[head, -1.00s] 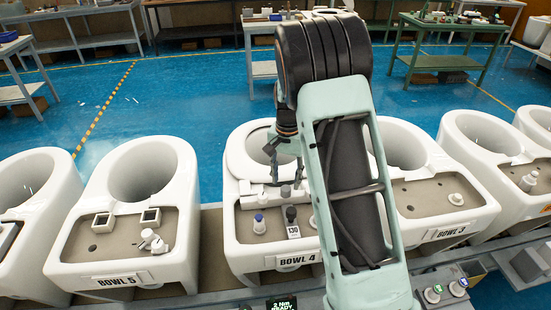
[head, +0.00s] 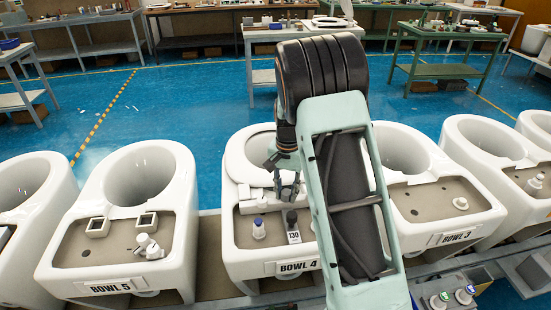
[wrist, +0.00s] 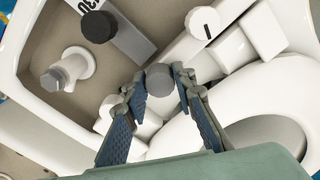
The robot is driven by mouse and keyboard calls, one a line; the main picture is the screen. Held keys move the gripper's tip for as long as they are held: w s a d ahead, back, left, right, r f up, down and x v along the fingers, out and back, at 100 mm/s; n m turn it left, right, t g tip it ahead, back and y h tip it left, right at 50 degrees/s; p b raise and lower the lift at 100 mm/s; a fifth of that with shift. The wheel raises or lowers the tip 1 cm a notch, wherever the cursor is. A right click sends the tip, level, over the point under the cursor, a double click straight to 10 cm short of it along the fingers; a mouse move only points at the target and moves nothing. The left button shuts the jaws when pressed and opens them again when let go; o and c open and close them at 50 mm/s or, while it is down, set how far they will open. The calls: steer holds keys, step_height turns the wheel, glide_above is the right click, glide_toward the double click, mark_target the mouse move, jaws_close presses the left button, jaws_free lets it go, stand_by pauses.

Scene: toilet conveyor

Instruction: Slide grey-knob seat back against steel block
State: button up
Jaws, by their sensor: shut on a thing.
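The white seat (head: 236,158) is a ring on the bowl marked BOWL 4 (head: 297,267); it also shows in the wrist view (wrist: 185,135). A grey knob (wrist: 160,84) stands at the seat's hinge side. My gripper (wrist: 157,80) has one finger on each side of this knob and is shut on it; in the head view (head: 286,192) its fingers point down there. The steel block (wrist: 128,38) is a grey bar labelled 130, with a black knob on it. It lies close to the grey knob, with a visible gap in the wrist view; it also shows in the head view (head: 292,229).
A white knob with a black line (wrist: 203,23) and white blocks stand beside the hinge. BOWL 5 (head: 105,287) and BOWL 3 (head: 460,236) flank this bowl on the conveyor.

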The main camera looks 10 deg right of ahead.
steer(key=shift+s+f, duration=0.1)
steer(key=shift+s, duration=0.8)
stand_by(1.0)
steer(key=o, duration=1)
steer(key=shift+w+r, duration=0.1)
steer(key=shift+r, duration=0.6)
steer(key=shift+r+p, duration=2.15)
steer(key=shift+r, duration=0.85)
steer(key=shift+d, duration=0.1)
